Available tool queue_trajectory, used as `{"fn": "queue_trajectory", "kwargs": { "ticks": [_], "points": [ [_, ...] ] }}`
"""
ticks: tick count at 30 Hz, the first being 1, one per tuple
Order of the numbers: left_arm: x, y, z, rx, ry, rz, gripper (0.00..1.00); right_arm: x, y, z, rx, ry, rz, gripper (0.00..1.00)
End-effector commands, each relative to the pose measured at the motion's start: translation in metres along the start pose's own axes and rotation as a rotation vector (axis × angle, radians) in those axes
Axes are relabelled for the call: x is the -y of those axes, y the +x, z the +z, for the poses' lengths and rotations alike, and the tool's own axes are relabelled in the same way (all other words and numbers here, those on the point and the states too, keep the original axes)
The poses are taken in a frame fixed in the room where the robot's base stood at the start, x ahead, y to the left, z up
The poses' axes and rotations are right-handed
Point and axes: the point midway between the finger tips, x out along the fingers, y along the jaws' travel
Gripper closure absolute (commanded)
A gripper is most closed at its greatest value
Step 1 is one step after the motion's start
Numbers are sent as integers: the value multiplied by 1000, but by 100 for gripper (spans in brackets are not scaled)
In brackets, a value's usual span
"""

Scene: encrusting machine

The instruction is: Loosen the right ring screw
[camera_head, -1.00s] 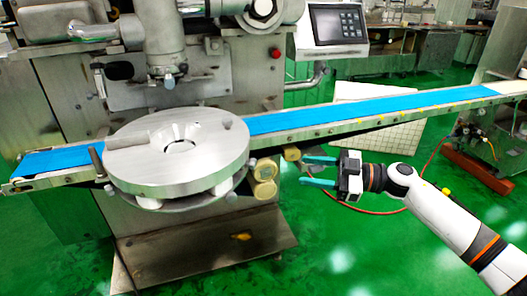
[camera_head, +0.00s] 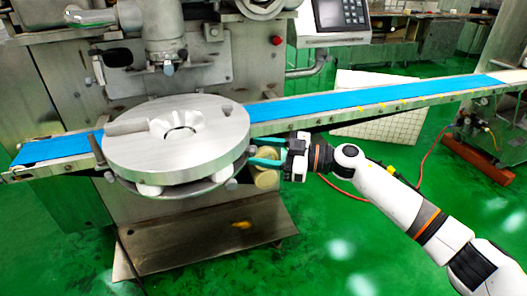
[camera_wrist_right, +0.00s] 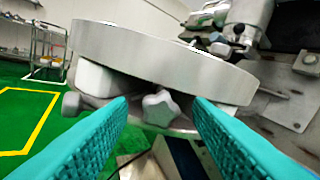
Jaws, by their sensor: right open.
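The ring screw is a pale, star-shaped knob (camera_wrist_right: 160,108) under the rim of a large round metal disc (camera_wrist_right: 160,55) in the right wrist view. The disc (camera_head: 215,145) also shows in the head view, on the machine. My right gripper (camera_head: 252,152) is open at the disc's right edge, with its teal fingers pointing left. In the wrist view the knob appears between the two fingers, beyond their tips, with no clear contact. In the head view I cannot clearly tell which knob under the disc is this one. My left gripper is not in view.
A blue conveyor belt (camera_head: 370,97) runs behind the disc and to the right, above my right gripper. A gold cylinder (camera_head: 266,180) sits just below the fingers. A metal base plate (camera_head: 200,240) lies below.

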Motion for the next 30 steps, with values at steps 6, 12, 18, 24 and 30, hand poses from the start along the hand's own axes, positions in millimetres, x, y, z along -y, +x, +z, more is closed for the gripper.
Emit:
{"fn": "queue_trajectory", "kwargs": {
  "ticks": [6, 12, 18, 24, 30],
  "points": [
    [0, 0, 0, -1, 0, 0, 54, 0, 0, 0, 0, -1, 0, 75],
    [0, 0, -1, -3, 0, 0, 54, 0, 0, 0, 0, -1, 0, 99],
    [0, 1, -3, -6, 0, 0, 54, 0, 0, 1, 0, -25, 0, 99],
    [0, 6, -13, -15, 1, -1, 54, 0, -1, 1, 1, -114, 0, 99],
    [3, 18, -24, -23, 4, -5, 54, 0, -1, 1, 0, -272, 0, 99]
  ]
}}
